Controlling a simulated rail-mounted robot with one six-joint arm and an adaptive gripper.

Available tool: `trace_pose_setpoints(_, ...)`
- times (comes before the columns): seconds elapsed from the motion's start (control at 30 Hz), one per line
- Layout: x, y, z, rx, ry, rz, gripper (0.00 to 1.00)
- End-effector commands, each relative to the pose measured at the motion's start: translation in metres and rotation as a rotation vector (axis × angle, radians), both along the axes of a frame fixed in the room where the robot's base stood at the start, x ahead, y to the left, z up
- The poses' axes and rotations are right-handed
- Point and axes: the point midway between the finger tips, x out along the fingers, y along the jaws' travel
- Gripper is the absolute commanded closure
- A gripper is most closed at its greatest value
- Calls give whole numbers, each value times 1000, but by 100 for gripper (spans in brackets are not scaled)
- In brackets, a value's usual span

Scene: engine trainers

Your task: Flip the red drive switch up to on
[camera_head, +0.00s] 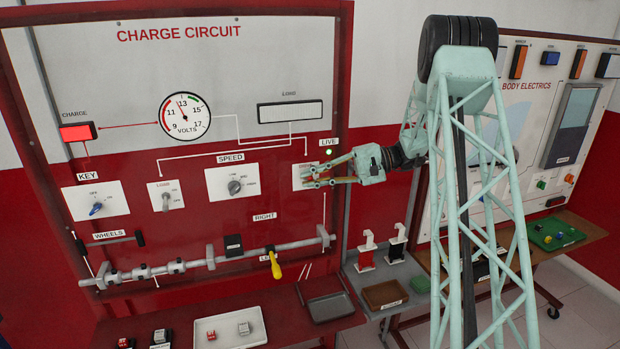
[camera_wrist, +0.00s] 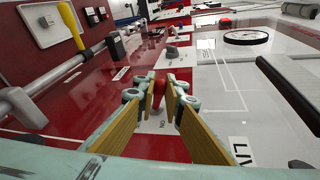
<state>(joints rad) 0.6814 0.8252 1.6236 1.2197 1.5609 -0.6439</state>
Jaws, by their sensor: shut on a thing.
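The red drive switch (camera_wrist: 158,92) shows in the wrist view as a red lever on a white plate, with an ON label beside it. My gripper (camera_wrist: 161,84) has its two fingers on either side of the red lever, closed on it. In the head view my gripper (camera_head: 308,184) reaches in from the right to the white switch plate (camera_head: 297,171) below the LIVE label. There its fingers cover the red lever, so its tilt is hard to tell. The small lamp under LIVE (camera_head: 328,152) looks green.
Left of the plate are the speed knob (camera_head: 235,186), the load switch (camera_head: 167,202) and the blue key (camera_head: 96,208). A yellow-handled lever (camera_head: 275,265) sticks out below on the shaft (camera_head: 200,263). Trays (camera_head: 230,328) stand on the shelf. The panel's front just above the plate is clear.

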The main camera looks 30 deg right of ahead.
Motion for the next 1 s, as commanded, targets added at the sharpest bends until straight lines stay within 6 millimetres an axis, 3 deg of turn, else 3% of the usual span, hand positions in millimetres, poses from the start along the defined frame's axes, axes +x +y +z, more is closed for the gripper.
trace_pose_setpoints(0.63,1,-1,2,11,53,-1,100)
trace_pose_setpoints(0.67,1,-1,3,10,52,-1,89)
trace_pose_setpoints(0.8,1,-1,2,11,53,-1,77)
trace_pose_setpoints(1.0,1,0,2,10,54,0,77)
